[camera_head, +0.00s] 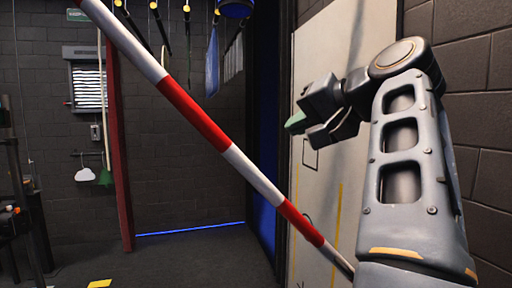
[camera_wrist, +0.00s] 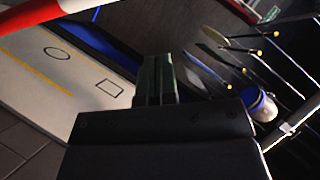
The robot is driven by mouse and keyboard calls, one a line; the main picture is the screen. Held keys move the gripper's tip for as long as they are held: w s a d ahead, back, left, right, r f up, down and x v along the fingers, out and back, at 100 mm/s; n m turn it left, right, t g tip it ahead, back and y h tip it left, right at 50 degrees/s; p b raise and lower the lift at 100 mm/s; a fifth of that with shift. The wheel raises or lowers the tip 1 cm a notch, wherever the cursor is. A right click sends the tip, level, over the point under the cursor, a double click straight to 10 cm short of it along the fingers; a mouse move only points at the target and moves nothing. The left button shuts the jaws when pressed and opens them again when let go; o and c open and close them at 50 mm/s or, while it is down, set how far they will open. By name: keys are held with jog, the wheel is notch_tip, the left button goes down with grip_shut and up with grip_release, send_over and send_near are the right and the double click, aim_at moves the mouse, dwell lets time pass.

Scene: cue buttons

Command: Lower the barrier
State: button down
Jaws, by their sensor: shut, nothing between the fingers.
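The barrier (camera_head: 216,133) is a pole with red and white bands. In the head view it slants from the top left down to the lower right, where my arm hides its lower end. Part of the barrier (camera_wrist: 30,14) also crosses the top left corner of the wrist view. My gripper (camera_head: 295,122) is to the right of the pole, apart from it in the head view, with green fingers pointing left. In the wrist view the fingers (camera_wrist: 157,80) are together with nothing between them.
A pale panel (camera_head: 327,195) with drawn outlines and a yellow line stands behind my gripper. A dark red post (camera_head: 118,150) stands at the left, near a wall box with a striped front (camera_head: 89,86). Several hanging items are at the top. The dark floor (camera_head: 190,262) is open at the middle.

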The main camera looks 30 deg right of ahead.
jog(key=w+a+f, duration=0.4)
jog(key=w+f, duration=0.1)
jog(key=w, duration=0.3)
jog(key=shift+w+a+f, duration=0.2)
jog(key=shift+a+f, duration=0.1)
